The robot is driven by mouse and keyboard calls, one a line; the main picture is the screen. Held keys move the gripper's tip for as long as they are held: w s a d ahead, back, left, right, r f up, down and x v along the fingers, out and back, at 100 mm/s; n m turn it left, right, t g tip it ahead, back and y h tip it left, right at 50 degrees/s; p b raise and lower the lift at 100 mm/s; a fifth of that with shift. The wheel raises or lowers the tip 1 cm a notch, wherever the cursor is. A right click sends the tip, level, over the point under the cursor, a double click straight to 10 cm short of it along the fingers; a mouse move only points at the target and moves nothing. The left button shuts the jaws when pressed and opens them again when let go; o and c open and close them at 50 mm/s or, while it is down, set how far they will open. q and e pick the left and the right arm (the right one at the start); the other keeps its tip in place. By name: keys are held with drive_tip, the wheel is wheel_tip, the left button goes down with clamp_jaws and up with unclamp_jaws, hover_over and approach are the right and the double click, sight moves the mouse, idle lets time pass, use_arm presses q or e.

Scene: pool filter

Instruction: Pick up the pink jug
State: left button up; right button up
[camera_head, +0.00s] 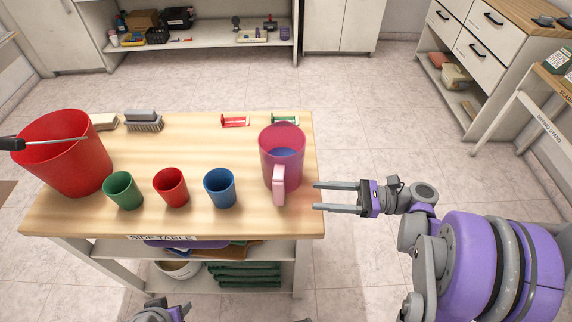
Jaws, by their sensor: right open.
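The pink jug (282,164) stands upright near the right end of the wooden side table (120,222). Its handle (279,188) faces the front, and something blue shows inside through its open top. My right gripper (317,197) is open and empty, at the table's right edge. Its two fingers point left toward the jug, level in the picture with the handle, with a small gap between fingertips and jug. Height over the table is hard to judge. Only a small part of my left arm shows at the bottom edge; its fingers are out of view.
A blue cup (220,187), red cup (171,187) and green cup (123,190) stand left of the jug. A large red bucket (66,155) stands at the left end. A grey brush (144,121) and small red (235,121) and green items (285,119) lie along the back.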

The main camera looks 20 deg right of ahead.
sight(279, 194)
drive_tip(key=x, duration=0.5)
drive_tip(key=shift+s+a, duration=0.15)
drive_tip(key=x, duration=0.5)
drive_tip(key=shift+a+f+b, duration=0.1)
drive_tip(key=shift+a+b, duration=0.2)
drive_tip(key=shift+b, duration=0.1)
clamp_jaws()
idle(0.8)
